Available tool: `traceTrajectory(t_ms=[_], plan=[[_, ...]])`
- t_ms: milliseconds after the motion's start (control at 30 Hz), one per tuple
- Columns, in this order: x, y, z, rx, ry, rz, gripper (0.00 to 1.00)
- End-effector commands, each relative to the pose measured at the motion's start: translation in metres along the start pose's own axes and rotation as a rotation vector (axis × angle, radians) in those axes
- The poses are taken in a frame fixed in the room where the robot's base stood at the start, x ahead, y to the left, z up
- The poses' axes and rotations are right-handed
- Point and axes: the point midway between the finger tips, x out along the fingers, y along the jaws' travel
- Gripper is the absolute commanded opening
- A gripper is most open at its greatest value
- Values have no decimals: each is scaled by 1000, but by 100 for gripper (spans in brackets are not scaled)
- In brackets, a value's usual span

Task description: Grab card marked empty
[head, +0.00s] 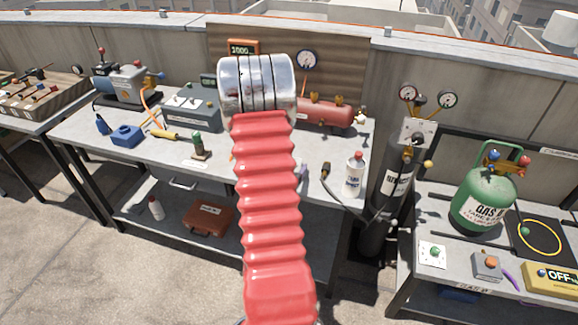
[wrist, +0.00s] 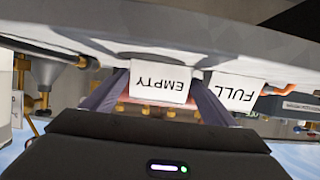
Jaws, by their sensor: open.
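The white card marked EMPTY (wrist: 161,82) shows upside down in the wrist view, near the middle. My gripper (wrist: 158,100) is open, with one dark finger on each side of this card. I cannot tell whether either finger touches it. A second white card marked FULL (wrist: 236,92) is just right of the right finger, tilted. In the head view my red arm covers the middle of the bench, and I make out neither card nor my gripper there.
A green gas tank (head: 482,195) sits on the right-hand table.

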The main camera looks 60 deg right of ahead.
Motion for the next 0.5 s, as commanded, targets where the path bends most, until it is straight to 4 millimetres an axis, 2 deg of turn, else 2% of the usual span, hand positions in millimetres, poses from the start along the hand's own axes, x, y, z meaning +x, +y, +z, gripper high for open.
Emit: traceTrajectory(t_ms=[100, 200, 500], plan=[[15, 1, 0, 0, 1, 1, 80], [22, 0, 0, -1, 0, 0, 80], [22, 0, 0, -1, 0, 0, 80]])
